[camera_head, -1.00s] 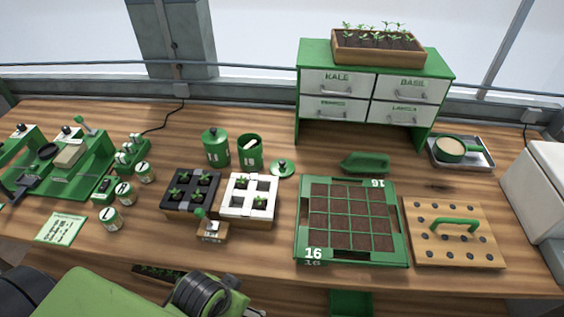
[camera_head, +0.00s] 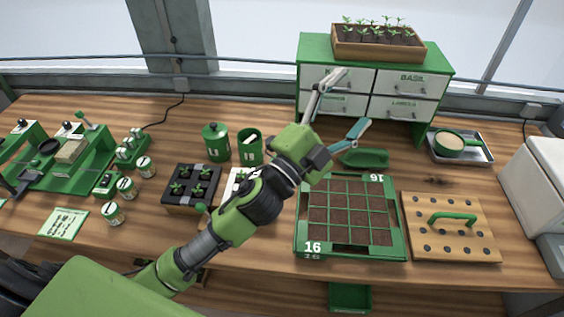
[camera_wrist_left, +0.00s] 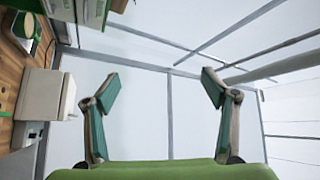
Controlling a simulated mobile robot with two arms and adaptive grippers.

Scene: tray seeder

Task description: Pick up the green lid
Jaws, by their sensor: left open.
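The loose green lid does not show now; my left arm covers the spot right of the open green canister (camera_head: 250,149) where it lay. That canister has something white in its mouth. A second green canister (camera_head: 216,144) to its left has its own knobbed lid on. My left gripper (camera_head: 347,103) is open and empty, raised in front of the drawer cabinet with its fingers pointing up and right. In the left wrist view the open fingers (camera_wrist_left: 160,88) have only ceiling and walls between them. My right gripper is not in view.
A seed tray (camera_head: 301,235) lies front right, with a green scoop (camera_head: 364,158) behind it and a wooden dibber board (camera_head: 450,250) beside it. The drawer cabinet (camera_head: 392,50) stands behind. A black pot tray (camera_head: 190,205) is left of my arm.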

